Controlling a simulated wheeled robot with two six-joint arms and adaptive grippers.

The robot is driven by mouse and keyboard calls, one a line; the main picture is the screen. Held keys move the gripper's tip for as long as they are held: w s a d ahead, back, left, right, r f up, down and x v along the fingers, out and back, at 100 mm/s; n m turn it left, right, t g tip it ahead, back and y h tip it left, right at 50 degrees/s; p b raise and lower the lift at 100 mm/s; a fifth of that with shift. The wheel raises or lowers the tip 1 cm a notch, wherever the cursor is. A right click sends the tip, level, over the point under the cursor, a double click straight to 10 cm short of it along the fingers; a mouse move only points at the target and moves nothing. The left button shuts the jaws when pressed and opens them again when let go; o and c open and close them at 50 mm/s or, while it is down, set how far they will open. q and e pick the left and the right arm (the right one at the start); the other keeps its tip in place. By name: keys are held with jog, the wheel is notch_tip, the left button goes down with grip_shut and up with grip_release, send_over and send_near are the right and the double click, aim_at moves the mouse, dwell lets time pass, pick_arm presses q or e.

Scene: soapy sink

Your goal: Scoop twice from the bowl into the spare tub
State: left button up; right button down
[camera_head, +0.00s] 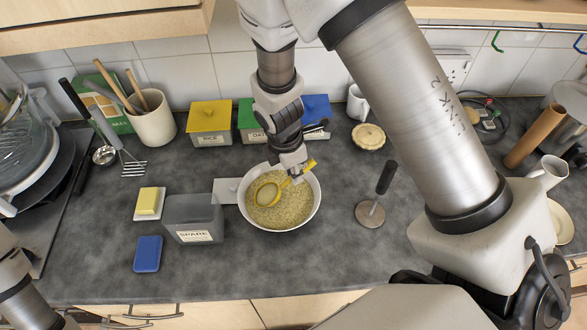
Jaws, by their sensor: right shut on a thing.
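A white bowl (313,210) of pale grain stands on the dark worktop, in the middle of the view. My right gripper (294,172) is over the bowl's back right part, shut on a yellow scoop (267,194). The scoop's round head is over the grain at the left of the bowl; I cannot tell whether it touches the grain. The grey spare tub (193,212), labelled SPARE, stands left of the bowl. Its inside is hard to make out. My left arm shows at the lower left edge, but its gripper is out of view.
A blue sponge or lid (148,254) and a yellow block (149,202) lie left of the tub. Yellow (211,122), green and blue containers stand behind the bowl. A black-handled tool (370,212) stands on the right. The front worktop is clear.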

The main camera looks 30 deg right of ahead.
aim_at(312, 160)
notch_tip(312, 160, up, 2)
jog(key=shift+r+p, duration=0.2)
jog(key=shift+p, duration=0.65)
jog(key=shift+d+y, duration=0.3)
jog(key=shift+d, duration=0.05)
jog(key=shift+s+d+y, duration=0.1)
jog(key=shift+d+y, duration=0.2)
jog(key=shift+d, duration=0.1)
jog(key=d+y+p, duration=0.1)
jog(key=d+y, duration=0.1)
jog(key=d, duration=0.1)
jog(key=shift+d+r, duration=0.15)
jog(key=shift+r, duration=0.05)
jog(key=shift+s+d+r+y, duration=0.1)
jog(key=shift+d+r+y, duration=0.2)
jog(key=shift+d+y, duration=0.55)
